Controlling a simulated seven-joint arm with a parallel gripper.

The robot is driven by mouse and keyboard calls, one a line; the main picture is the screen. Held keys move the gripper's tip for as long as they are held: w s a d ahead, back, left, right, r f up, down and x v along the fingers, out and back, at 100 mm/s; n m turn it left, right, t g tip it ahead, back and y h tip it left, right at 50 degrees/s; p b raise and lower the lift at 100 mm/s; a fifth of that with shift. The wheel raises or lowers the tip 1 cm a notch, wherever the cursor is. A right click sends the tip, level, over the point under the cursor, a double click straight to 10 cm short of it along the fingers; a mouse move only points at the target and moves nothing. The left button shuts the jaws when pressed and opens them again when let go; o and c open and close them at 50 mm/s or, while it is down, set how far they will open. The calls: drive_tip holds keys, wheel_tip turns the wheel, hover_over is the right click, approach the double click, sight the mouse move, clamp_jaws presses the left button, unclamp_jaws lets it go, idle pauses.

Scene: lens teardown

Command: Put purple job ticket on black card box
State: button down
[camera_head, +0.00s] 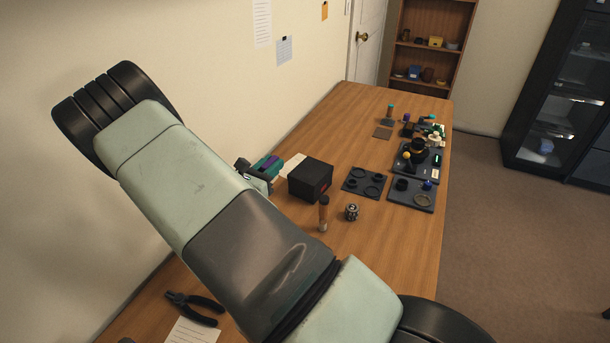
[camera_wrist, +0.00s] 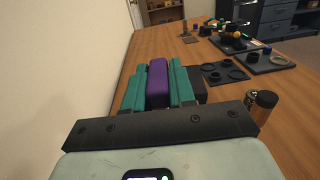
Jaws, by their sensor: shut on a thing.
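My gripper (camera_head: 266,167) is shut on the purple job ticket. In the wrist view the ticket (camera_wrist: 157,84) is a thick purple block pressed between the two teal finger pads. The black card box (camera_head: 311,177) stands on the wooden table just right of my gripper in the head view. In the wrist view only a dark part of the box (camera_wrist: 198,86) shows beside the right finger; the rest is hidden. The ticket is beside the box, not over it. The ticket's underside is hidden.
A wooden-handled tool (camera_head: 323,214) and a small dark cylinder (camera_head: 351,212) stand before the box. Dark trays (camera_head: 366,182) with lens parts lie to its right. Pliers (camera_head: 195,307) lie at front left. The wall borders the table's left side.

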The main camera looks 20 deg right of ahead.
drive_tip(key=w+d+r+n+t+y, duration=0.1)
drive_tip(key=w+d+r, duration=0.1)
drive_tip(key=w+d, duration=0.35)
drive_tip(key=w+d+r, duration=0.2)
drive_tip(key=d+r, duration=0.1)
drive_tip(key=d, duration=0.5)
hover_over(311, 170)
drive_tip(key=shift+f, duration=4.9)
drive_tip(key=shift+f, duration=0.15)
drive_tip(key=c, duration=0.9)
unclamp_jaws()
drive_tip(key=shift+c, duration=0.2)
